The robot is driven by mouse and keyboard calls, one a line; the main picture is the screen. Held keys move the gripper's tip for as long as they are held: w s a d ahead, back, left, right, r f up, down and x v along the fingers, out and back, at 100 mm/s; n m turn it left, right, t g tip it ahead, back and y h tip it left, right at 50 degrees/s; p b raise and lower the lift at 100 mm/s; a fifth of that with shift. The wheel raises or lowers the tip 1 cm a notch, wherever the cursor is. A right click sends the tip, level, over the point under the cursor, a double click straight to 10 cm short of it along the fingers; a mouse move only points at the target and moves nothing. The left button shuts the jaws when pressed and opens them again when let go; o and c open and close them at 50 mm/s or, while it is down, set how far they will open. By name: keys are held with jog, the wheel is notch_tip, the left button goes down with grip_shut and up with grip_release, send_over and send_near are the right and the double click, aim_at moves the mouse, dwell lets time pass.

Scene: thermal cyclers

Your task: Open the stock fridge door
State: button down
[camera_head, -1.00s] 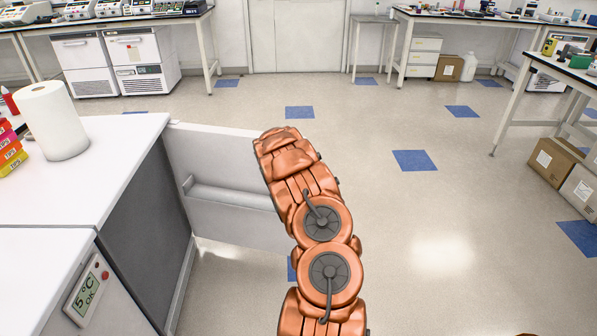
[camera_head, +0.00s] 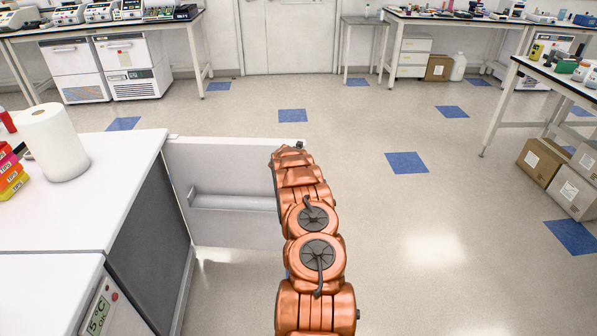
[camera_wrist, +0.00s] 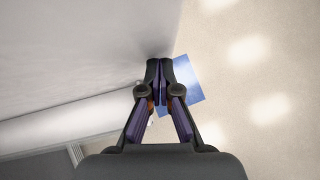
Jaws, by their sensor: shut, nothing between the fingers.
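The stock fridge door (camera_head: 225,165) is a white panel standing far out from the counter-height unit at the left in the head view. Its near face carries a ledge-like door shelf (camera_head: 235,202). My orange arm reaches to the door's free right edge and hides it in part. My gripper is hidden behind the arm there. In the wrist view my gripper (camera_wrist: 160,70) is shut and empty, with its tips together beside a pale surface (camera_wrist: 75,45), apparently the door. I cannot tell whether they touch it.
A white counter (camera_head: 95,205) with a paper roll (camera_head: 52,143) stands at the left. A display reading 5 °C OK (camera_head: 98,316) is on the nearer unit. Cardboard boxes (camera_head: 540,163) lie under the right bench. The floor right of the arm is clear.

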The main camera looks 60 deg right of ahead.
jog(key=shift+w+d+p, duration=0.3)
jog(key=shift+d+p, duration=0.2)
jog(key=shift+d, duration=0.05)
jog(key=shift+w+d+p, duration=0.25)
jog(key=shift+d+p, duration=0.25)
jog(key=shift+d, duration=0.05)
jog(key=shift+s+a+f, duration=0.1)
jog(key=shift+f, duration=0.05)
